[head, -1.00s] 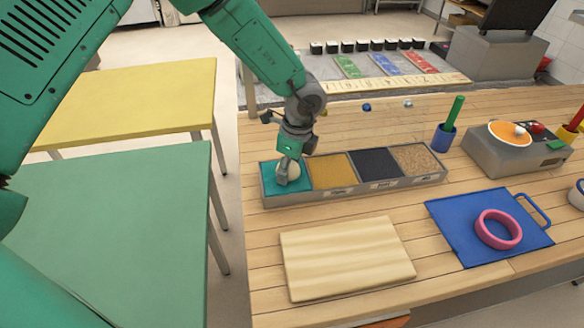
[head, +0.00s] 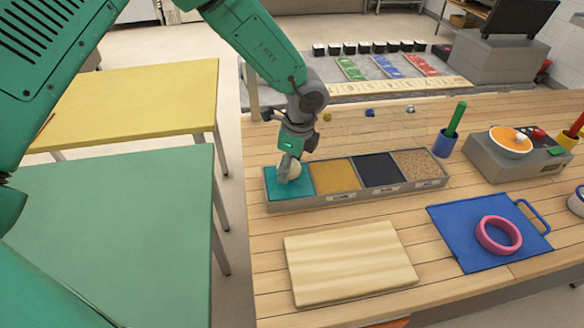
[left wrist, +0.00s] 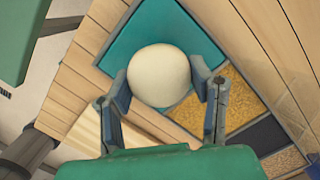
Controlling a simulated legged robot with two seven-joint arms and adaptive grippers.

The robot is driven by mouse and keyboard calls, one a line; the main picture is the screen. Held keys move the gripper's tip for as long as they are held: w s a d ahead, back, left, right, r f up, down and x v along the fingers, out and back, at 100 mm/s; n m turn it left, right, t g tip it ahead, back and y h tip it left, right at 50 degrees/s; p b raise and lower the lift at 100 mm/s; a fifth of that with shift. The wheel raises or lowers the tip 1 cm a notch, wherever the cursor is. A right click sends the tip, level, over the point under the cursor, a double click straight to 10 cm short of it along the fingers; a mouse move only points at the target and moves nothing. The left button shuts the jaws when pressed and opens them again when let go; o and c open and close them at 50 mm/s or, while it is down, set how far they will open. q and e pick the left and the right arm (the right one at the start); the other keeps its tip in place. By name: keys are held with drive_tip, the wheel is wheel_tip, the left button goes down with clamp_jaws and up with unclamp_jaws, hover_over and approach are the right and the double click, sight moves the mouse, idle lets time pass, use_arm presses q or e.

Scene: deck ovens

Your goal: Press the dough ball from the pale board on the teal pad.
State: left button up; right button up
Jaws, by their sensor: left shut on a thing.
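The pale dough ball (head: 293,171) is between the fingers of my left gripper (head: 288,172), which is shut on it. In the left wrist view the ball (left wrist: 160,76) sits between the two fingertips over the teal pad (left wrist: 150,25). The teal pad (head: 290,191) is the leftmost square of a grey tray. The ball is over its upper part; whether it touches the pad I cannot tell. The pale board (head: 350,264) lies bare at the front of the table. My right gripper is not in view.
The grey tray (head: 345,196) also holds yellow, dark and speckled squares. Small olive (head: 327,117), blue (head: 370,113) and grey (head: 410,109) balls show behind it. A blue board (head: 460,237) with a pink ring (head: 498,235) lies at right. A blue cup (head: 445,140) stands behind.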

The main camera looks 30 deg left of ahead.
use_arm(q)
wheel_tip(320, 180, up, 2)
drive_tip(key=shift+a+r+p, duration=0.15)
drive_tip(key=shift+r+p, duration=0.05)
drive_tip(key=shift+p, duration=0.55)
drive_tip(key=shift+d+r+p, duration=0.15)
drive_tip(key=shift+r+p, duration=0.5)
drive_tip(key=shift+r, duration=0.25)
drive_tip(key=shift+d+r+p, duration=0.1)
drive_tip(key=shift+r+p, duration=0.5)
drive_tip(key=shift+r, duration=0.25)
drive_tip(key=shift+a+f, duration=0.1)
drive_tip(key=shift+a, duration=0.1)
